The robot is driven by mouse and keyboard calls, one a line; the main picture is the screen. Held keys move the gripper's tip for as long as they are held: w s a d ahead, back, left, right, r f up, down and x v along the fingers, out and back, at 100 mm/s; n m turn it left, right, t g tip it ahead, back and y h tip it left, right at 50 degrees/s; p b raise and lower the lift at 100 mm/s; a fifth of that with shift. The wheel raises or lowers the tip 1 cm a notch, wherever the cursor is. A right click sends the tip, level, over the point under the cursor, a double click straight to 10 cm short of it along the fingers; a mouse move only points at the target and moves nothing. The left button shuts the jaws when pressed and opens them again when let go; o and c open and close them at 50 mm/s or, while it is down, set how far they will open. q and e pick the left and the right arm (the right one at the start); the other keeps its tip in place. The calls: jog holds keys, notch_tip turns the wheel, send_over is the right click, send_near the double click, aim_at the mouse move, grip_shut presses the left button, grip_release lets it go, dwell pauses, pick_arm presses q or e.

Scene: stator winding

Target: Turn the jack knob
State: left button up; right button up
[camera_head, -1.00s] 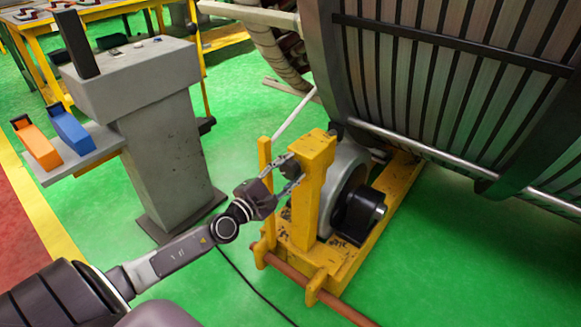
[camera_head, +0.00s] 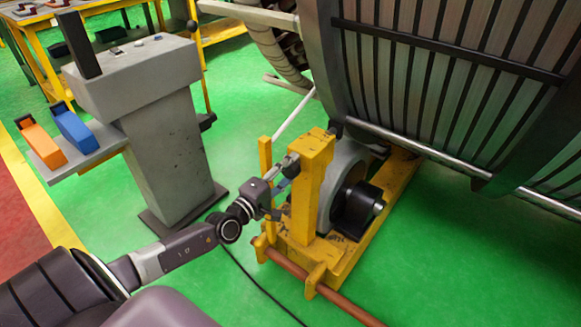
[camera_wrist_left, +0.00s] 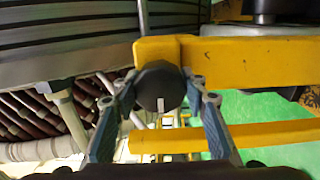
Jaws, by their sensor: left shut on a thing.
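The jack is a yellow steel frame (camera_head: 314,185) beside the big stator. Its knob (camera_wrist_left: 160,88) is round and black with a pale mark, and sits on the side of the yellow post in the left wrist view. My left gripper (camera_head: 284,177) is at that post, and its fingers hide most of the knob in the head view. In the left wrist view my left gripper (camera_wrist_left: 160,95) has one finger on each side of the knob, shut on it. My right gripper is not in view.
The large stator (camera_head: 450,90) rises close behind and to the right of the jack. A grey control pedestal (camera_head: 165,140) stands at the left, with an orange (camera_head: 40,145) and a blue (camera_head: 75,130) item on its shelf. A brown rod (camera_head: 335,305) runs low in front.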

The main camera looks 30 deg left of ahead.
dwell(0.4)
pick_arm(q)
jog(key=o, duration=1.2)
jog(key=shift+c, duration=0.2)
jog(key=s+a, duration=0.1)
jog(key=s, duration=1.1)
